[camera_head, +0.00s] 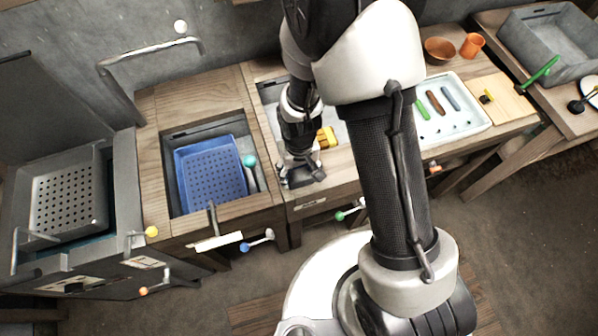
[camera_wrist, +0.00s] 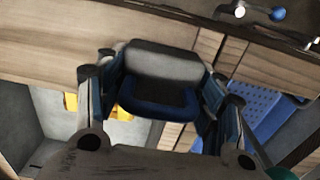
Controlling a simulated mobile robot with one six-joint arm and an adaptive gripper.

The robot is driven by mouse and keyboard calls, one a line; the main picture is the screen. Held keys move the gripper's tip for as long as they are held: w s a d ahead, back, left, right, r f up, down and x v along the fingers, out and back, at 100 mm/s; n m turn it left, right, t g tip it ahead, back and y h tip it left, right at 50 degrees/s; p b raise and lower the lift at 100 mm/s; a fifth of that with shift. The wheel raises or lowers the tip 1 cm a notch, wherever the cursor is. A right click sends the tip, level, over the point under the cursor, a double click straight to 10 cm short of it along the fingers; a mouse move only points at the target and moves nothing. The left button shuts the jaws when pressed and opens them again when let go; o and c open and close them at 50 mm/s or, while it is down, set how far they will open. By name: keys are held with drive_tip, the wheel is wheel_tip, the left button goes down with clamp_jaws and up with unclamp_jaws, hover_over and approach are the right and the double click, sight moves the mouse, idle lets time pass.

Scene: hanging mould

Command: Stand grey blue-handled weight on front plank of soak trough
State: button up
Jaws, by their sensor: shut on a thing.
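The grey weight (camera_wrist: 165,62) with its blue handle (camera_wrist: 160,108) is between my gripper's fingers in the wrist view. My gripper (camera_head: 302,175) is shut on it, over the wooden front plank (camera_head: 340,177) of the middle bench. The weight is mostly hidden by the gripper in the head view. Whether its base touches the wood cannot be told. Behind the plank is a sunken grey trough (camera_head: 270,93) with a yellow thing (camera_head: 326,137) in it; my arm covers much of this trough.
A blue perforated basket (camera_head: 212,172) sits in a well to the left, with a teal ball-ended handle (camera_head: 249,161) beside it. Green (camera_head: 340,215) and blue (camera_head: 245,247) knobbed levers stick out in front. A pale tray (camera_head: 460,115) with coloured tools lies right.

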drive_tip(key=o, duration=1.5)
drive_tip(key=shift+c, duration=0.2)
wheel_tip(320, 180, up, 12)
drive_tip(key=p, duration=0.4)
drive_tip(key=shift+r, duration=0.15)
drive_tip(key=d+r+m+t, duration=0.1)
drive_tip(key=d+r, duration=0.3)
drive_tip(key=r, duration=0.6)
drive_tip(key=s+d+r+m+t, duration=0.1)
drive_tip(key=s+d+r, duration=0.3)
drive_tip(key=s+r, duration=0.2)
drive_tip(key=s+d+r+m+t, duration=0.1)
drive_tip(key=s+d+r+t, duration=0.1)
drive_tip(key=s+d+r, duration=0.2)
drive_tip(key=s+r, duration=0.3)
drive_tip(key=r, duration=0.2)
drive_tip(key=shift+d+t, duration=0.15)
drive_tip(key=shift+t, duration=0.15)
drive_tip(key=shift+f, duration=0.1)
